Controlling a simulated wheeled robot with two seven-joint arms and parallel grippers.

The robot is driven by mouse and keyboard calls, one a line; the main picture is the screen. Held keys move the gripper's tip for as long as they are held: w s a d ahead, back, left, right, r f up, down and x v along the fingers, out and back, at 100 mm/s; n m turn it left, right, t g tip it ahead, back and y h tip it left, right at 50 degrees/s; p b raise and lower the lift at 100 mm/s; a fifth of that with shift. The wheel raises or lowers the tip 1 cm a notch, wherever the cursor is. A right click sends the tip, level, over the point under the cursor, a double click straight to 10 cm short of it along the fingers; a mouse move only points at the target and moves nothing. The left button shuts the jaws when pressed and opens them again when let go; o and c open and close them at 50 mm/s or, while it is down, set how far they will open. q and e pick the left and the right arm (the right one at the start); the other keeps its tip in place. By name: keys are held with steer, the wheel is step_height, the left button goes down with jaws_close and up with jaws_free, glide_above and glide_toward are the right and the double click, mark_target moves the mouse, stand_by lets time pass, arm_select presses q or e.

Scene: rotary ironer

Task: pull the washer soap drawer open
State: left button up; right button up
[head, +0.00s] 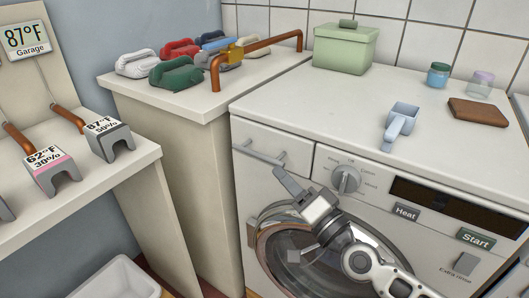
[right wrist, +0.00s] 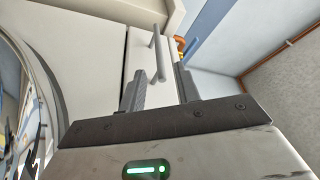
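The washer soap drawer (head: 272,142) is at the upper left of the white washer's front. It looks shut, flush with the front. Its grey bar handle (head: 259,154) also shows in the right wrist view (right wrist: 158,50). My right gripper (head: 287,178) is just below the right end of the handle in the head view. In the right wrist view its fingers (right wrist: 160,73) are open, and the handle's near end appears between the fingertips without visible contact. Whether the fingertips reach the bar's depth is unclear. My left gripper is not in view.
The round washer door (head: 281,252) and dial (head: 345,180) are close to my right arm. A green box (head: 345,47), a blue scoop (head: 400,124) and jars stand on top. A counter with several irons (head: 176,75) and a copper rail (head: 256,47) is at left.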

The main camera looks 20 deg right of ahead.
mark_target(264, 156)
steer(key=p+x, duration=0.1)
steer(key=x, duration=0.6)
steer(key=shift+w+a, duration=0.1)
steer(key=shift+w, duration=0.15)
jaws_close()
